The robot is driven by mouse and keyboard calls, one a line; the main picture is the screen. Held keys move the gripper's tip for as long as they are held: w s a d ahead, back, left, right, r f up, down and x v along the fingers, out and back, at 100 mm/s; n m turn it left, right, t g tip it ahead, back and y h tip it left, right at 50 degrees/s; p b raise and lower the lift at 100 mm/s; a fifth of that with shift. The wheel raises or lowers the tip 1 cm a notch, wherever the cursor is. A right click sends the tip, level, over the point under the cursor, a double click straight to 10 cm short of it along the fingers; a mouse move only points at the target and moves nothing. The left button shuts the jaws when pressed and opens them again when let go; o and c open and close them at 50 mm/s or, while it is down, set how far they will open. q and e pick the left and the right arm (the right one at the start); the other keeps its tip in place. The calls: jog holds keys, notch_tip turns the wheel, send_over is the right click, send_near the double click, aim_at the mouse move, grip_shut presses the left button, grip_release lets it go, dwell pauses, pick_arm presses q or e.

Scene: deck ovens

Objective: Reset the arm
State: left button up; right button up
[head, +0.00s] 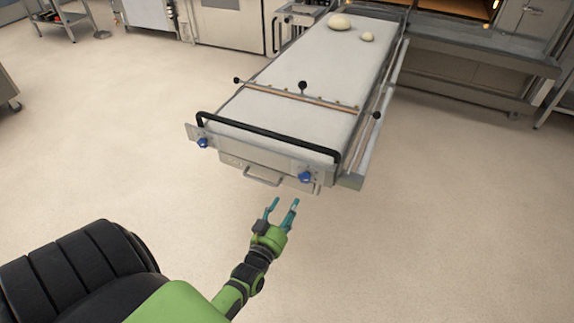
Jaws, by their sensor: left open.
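My left gripper (283,207) is open and empty, with its two teal fingers apart and pointing away from me. It is over the floor, just short of the near end of a long loader table (285,112). The loader has a black push bar (265,139), two blue knobs and a small metal handle (262,178) on its near end. The gripper appears apart from the handle and the loader. My right gripper is not in view.
Two pale dough pieces, a larger one (339,21) and a smaller one (367,37), lie at the loader's far end. A rod with black knobs (302,98) crosses its middle. Ovens and steel counters (470,65) line the back. The floor (440,230) is clear right and left.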

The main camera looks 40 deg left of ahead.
pick_arm(q)
jog(key=s+d+f+m+g+h, duration=0.1)
jog(key=s+d+f+g, duration=0.2)
jog(key=f, duration=0.4)
jog(key=s+d+f+g+h+p, duration=0.1)
jog(key=s+d+f+g+h, duration=0.15)
jog(key=s+f, duration=0.35)
jog(key=s+d+f+m+g+h, duration=0.1)
jog(key=s+d+f+g, duration=0.15)
jog(key=f, duration=0.65)
jog(key=s+d+f+m+g, duration=0.1)
jog(key=s+f+g, duration=0.3)
jog(key=s, duration=0.9)
jog(key=s+d+f+m+g+p, duration=0.1)
jog(key=s+f+g, duration=0.3)
jog(key=s, duration=0.9)
notch_tip(320, 180, down, 3)
jog(key=shift+s+d+r, duration=0.1)
jog(key=shift+s+d, duration=0.2)
